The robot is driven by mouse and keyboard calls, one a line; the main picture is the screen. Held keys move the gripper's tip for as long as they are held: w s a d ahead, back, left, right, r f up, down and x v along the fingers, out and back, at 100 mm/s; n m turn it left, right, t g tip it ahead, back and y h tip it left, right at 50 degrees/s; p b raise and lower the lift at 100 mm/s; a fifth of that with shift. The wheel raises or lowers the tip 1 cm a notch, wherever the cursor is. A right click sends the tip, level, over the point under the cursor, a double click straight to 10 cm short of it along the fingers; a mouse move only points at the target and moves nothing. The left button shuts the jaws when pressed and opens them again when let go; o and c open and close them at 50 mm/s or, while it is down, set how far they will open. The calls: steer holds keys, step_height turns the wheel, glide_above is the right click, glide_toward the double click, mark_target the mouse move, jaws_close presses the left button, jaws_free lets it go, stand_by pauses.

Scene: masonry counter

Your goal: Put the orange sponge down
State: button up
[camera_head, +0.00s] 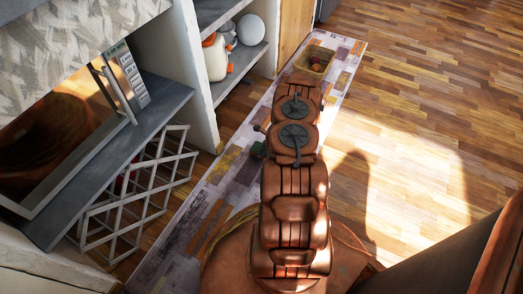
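I cannot make out an orange sponge in this view. My own brown arm runs up the middle of the picture, and its near links cover what lies behind them. My gripper cannot be seen; it is hidden behind the arm or outside the view, so nothing shows of what it may hold.
A microwave (130,75) stands on a grey shelf (110,160) at left, above a white wire rack (140,195). A white and orange figure (215,57) stands in the shelving. A yellowish container (326,55) holds something dark red on the patterned rug (205,205). Wooden floor (420,70) at right is clear.

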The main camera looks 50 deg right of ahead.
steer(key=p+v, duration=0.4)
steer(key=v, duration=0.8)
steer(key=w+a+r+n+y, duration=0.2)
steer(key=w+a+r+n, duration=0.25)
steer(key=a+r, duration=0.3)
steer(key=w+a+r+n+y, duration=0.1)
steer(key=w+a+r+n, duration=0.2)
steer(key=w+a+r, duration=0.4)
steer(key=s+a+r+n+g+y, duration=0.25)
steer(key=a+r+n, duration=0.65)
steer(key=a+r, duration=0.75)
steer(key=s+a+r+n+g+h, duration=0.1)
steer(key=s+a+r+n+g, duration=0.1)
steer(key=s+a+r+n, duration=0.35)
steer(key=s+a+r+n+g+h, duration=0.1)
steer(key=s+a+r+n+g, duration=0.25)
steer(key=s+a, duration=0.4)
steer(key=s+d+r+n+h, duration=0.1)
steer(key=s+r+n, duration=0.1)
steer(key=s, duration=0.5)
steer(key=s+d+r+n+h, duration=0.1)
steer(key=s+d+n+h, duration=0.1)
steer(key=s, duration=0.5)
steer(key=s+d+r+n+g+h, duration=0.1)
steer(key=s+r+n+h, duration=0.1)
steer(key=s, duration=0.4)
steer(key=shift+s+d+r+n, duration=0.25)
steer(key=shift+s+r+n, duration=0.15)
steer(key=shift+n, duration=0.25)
